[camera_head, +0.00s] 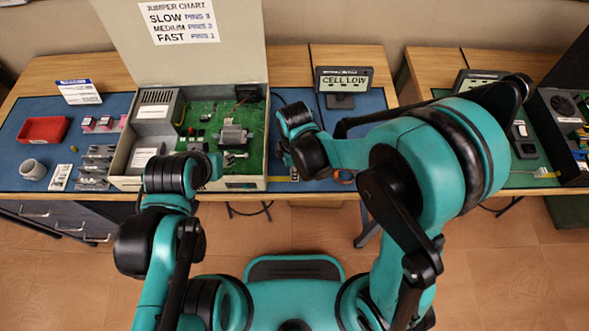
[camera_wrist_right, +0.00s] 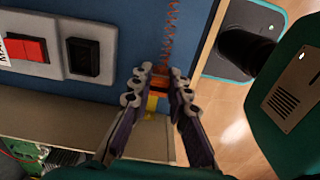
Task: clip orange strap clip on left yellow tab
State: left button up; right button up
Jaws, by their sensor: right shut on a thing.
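My right gripper (camera_wrist_right: 159,88) is shut on the orange strap clip (camera_wrist_right: 157,83) in the right wrist view. The orange coiled strap (camera_wrist_right: 170,35) runs up from the clip across the blue mat. A yellow tab (camera_wrist_right: 152,103) shows between the fingers, just below the clip and close to it. I cannot tell whether clip and tab are joined. In the head view my right wrist is just right of the beige box (camera_head: 266,150) and hides the fingertips. My left arm ends in front of this box, over its lower left part; its fingers are not clear.
The open box holds a green circuit board (camera_head: 205,115). Its raised lid (camera_head: 190,60) carries a jumper chart. A small display (camera_head: 342,82) reads "CELL LOW". A red tray (camera_head: 43,130) lies at left. A red switch (camera_wrist_right: 28,49) sits by the gripper.

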jog(key=shift+f+b, duration=0.65)
jog(key=shift+f, duration=0.1)
jog(key=o, duration=0.9)
jog(key=shift+c, duration=0.2)
jog(key=o, duration=0.3)
jog(key=shift+r+p, duration=0.5)
jog(key=shift+r, duration=0.25)
jog(key=shift+r+p, duration=2.2)
jog(key=shift+r, duration=0.75)
